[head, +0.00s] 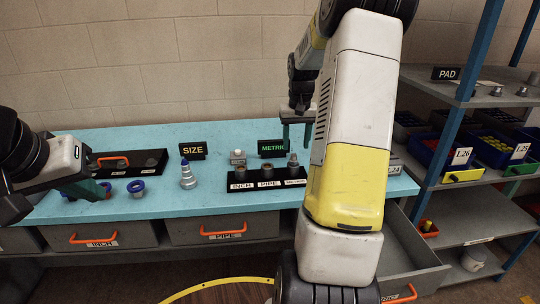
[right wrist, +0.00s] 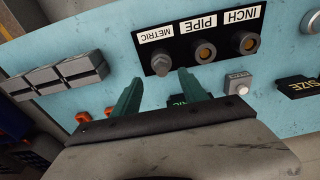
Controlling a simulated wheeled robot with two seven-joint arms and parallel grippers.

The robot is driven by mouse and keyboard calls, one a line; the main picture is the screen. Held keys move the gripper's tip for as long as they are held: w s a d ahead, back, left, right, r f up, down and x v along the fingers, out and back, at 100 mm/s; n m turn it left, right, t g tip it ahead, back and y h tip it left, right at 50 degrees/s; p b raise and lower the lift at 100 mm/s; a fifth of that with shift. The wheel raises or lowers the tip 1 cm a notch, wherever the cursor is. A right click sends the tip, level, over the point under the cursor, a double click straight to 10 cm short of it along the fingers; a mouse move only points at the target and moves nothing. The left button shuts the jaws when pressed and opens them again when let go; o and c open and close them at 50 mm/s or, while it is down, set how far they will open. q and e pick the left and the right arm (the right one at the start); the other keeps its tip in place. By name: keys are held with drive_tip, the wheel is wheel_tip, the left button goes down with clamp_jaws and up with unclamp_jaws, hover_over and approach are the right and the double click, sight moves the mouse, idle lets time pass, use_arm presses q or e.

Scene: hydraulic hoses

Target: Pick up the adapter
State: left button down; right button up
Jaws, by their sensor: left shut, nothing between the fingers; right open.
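A black holder (head: 267,186) with labels INCH, PIPE and METRIC stands on the light blue bench and carries three fittings. The grey hex-shaped fitting at METRIC (right wrist: 160,66) is the likely adapter; it also shows in the head view (head: 292,162). Brass-centred fittings stand at PIPE (right wrist: 204,52) and INCH (right wrist: 245,42). My right gripper (head: 296,146) is open above and behind the METRIC end; in the right wrist view its fingers (right wrist: 160,82) point toward the METRIC fitting, with nothing between them. My left gripper (head: 98,190) is shut and empty over the bench's left side.
A stepped grey cone (head: 187,176) stands by the SIZE sign (head: 193,150). Blue-ringed parts (head: 136,187) lie at left before a black tray (head: 145,163). An open drawer (head: 409,250) juts out at right.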

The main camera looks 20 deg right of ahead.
sight(294, 155)
drive_tip(key=f, duration=0.4)
drive_tip(key=w+f, duration=0.1)
drive_tip(key=f, duration=0.1)
drive_tip(key=shift+c, duration=0.4)
